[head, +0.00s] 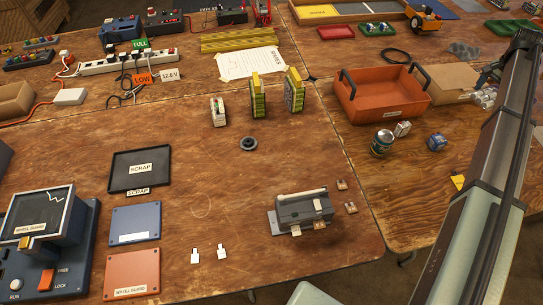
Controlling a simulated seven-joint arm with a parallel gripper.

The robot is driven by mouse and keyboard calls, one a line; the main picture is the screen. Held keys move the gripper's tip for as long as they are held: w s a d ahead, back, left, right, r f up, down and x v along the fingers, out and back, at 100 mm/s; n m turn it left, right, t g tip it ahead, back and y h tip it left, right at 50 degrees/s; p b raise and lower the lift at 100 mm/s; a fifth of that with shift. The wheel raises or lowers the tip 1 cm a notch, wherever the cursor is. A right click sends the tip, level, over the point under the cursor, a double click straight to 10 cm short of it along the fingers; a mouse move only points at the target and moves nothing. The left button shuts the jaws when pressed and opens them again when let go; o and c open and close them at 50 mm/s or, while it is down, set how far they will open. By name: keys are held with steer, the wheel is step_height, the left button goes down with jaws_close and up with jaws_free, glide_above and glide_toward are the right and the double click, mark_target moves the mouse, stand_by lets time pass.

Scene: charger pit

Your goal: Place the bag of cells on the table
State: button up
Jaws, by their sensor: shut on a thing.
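A bunch of small whitish cylinders (484,97), which may be the bag of cells, shows at the right beside an open cardboard box. My arm partly covers that area, and I cannot make out any bag film or what the bunch rests on. The wooden table (300,155) spreads across the view with a wide bare stretch in its middle.
An orange bin (383,95) with black handles stands near the cardboard box (447,83). A can (382,143) stands before it. A grey device (303,208), a black scrap tray (141,170) and upright yellow-topped packs (258,97) occupy the table.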

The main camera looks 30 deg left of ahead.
mark_target(485, 93)
step_height(485, 93, up, 7)
steer(key=shift+r, duration=0.1)
steer(key=shift+a, duration=0.7)
steer(key=s+a+n, duration=0.2)
steer(key=s+a, duration=0.2)
steer(key=a, duration=1)
steer(key=s+a+n, duration=0.2)
steer(key=s+a, duration=0.2)
steer(key=a, duration=1)
steer(key=s+a+n, duration=0.2)
steer(key=s+a, duration=0.1)
steer(key=a, duration=1.2)
steer(key=s+a+n+y, duration=0.1)
steer(key=s+a+n, duration=0.3)
steer(key=s+a, duration=1.6)
steer(key=s+a+n, duration=0.3)
steer(key=s+a, duration=0.8)
steer(key=s, duration=0.4)
steer(key=s+a+n, duration=0.3)
steer(key=s+a, duration=0.7)
steer(key=s, duration=0.6)
steer(key=shift+y, duration=0.4)
steer(key=shift+s+a+f, duration=0.1)
steer(key=shift+a+f, duration=0.1)
steer(key=shift+f, duration=5.1)
steer(key=shift+a+f, duration=0.15)
steer(key=shift+f, duration=5.1)
